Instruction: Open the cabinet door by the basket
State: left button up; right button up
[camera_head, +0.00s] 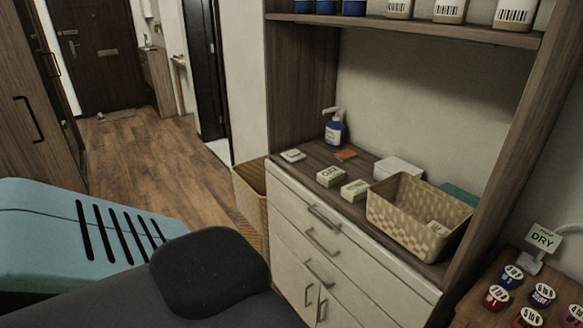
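The white cabinet (345,262) stands right of centre under wooden shelving. Its front has several horizontal drawer handles. Below them are two upright handles side by side, on the left door (287,272) and the right door (338,314). Both doors look shut, and their lower parts are cut off by the frame edge. A tall woven basket (252,212) stands on the floor against the cabinet's left end. Another woven basket (402,222), light tan, sits on the cabinet top at the right. Neither of my grippers is in view.
The countertop holds a blue pump bottle (335,132), small labelled boxes (331,176) and a white box (396,168). A wooden stand (484,310) with several jars is at lower right. Open wooden floor (165,165) lies to the left, beside a wooden wardrobe (25,110).

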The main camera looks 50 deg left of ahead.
aim_at(300, 287)
jog(key=i+l, duration=0.1)
jog(key=i, duration=0.8)
jog(key=u, duration=2.2)
